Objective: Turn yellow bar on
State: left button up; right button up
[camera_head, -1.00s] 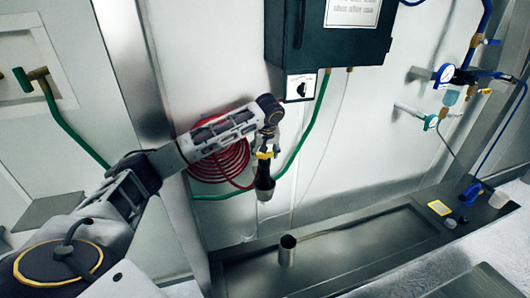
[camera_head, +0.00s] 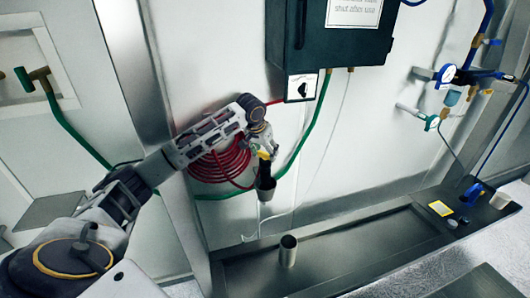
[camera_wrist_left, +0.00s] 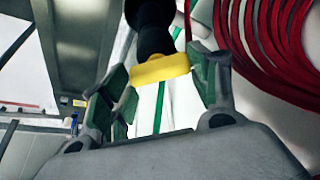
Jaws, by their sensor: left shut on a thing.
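The yellow bar (camera_head: 263,153) sits on a black pipe piece (camera_head: 264,168) with a metal cup-like end (camera_head: 265,186), hanging in front of the wall. My left gripper (camera_head: 262,147) is at the bar from above, its fingers partly hidden in the head view. In the left wrist view the yellow bar (camera_wrist_left: 160,68) lies between the two green-padded fingers of my left gripper (camera_wrist_left: 162,78), which is shut on it. My right gripper is out of view.
A red hose coil (camera_head: 220,170) hangs just behind my left arm. A dark cabinet (camera_head: 335,35) with a switch (camera_head: 302,87) is above right. A metal cup (camera_head: 288,250) stands in the steel trough (camera_head: 360,250) below. A green hose (camera_head: 302,150) runs close by.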

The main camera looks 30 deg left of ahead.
pick_arm(q)
jog(key=m+h, duration=0.1)
jog(key=m, duration=0.3)
jog(key=shift+a+m+h, duration=0.1)
jog(key=shift+m+h, duration=0.2)
jog(key=shift+h, duration=0.1)
jog(key=shift+w+a+m+g+h, duration=0.1)
jog(key=shift+m+g+h, duration=0.5)
jog(key=shift+m, duration=1.3)
jog(key=o, duration=1)
jog(key=shift+v, duration=6.05)
